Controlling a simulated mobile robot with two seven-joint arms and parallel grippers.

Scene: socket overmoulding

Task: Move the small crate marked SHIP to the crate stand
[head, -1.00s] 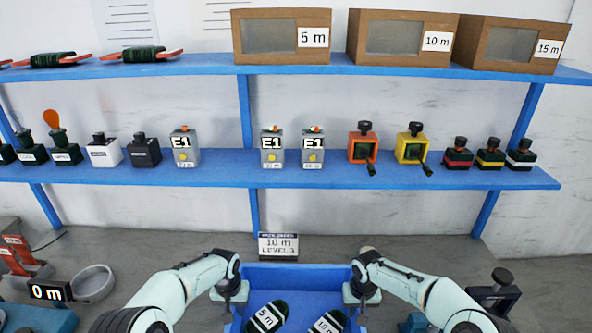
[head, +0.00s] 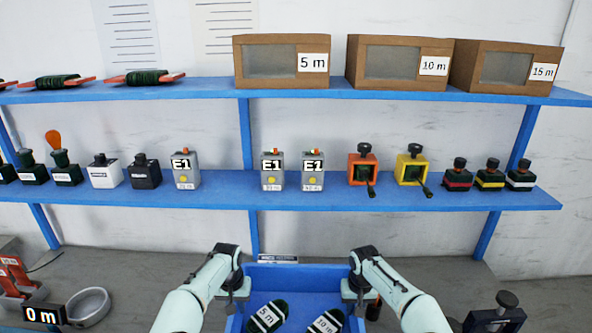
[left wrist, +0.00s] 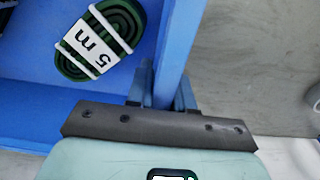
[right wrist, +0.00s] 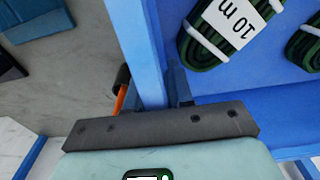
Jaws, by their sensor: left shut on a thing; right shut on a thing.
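A blue crate (head: 295,272) is at the bottom middle of the head view, between my two arms. It holds coiled green cables, one labelled 5 m (head: 267,316) and one labelled 10 m (head: 326,322). My left gripper (head: 236,291) is shut on its left wall, which also shows in the left wrist view (left wrist: 172,50). My right gripper (head: 353,290) is shut on its right wall, which also shows in the right wrist view (right wrist: 148,60). No SHIP marking is visible on the sides I see. The crate stand cannot be made out.
A blue shelf (head: 330,197) with stamps and testers runs along the wall behind the crate. Cardboard boxes (head: 285,62) stand on the upper shelf. A small sign (head: 278,259) is mostly hidden behind the crate. A round dish (head: 88,306) is at left, a dark device (head: 495,318) at right.

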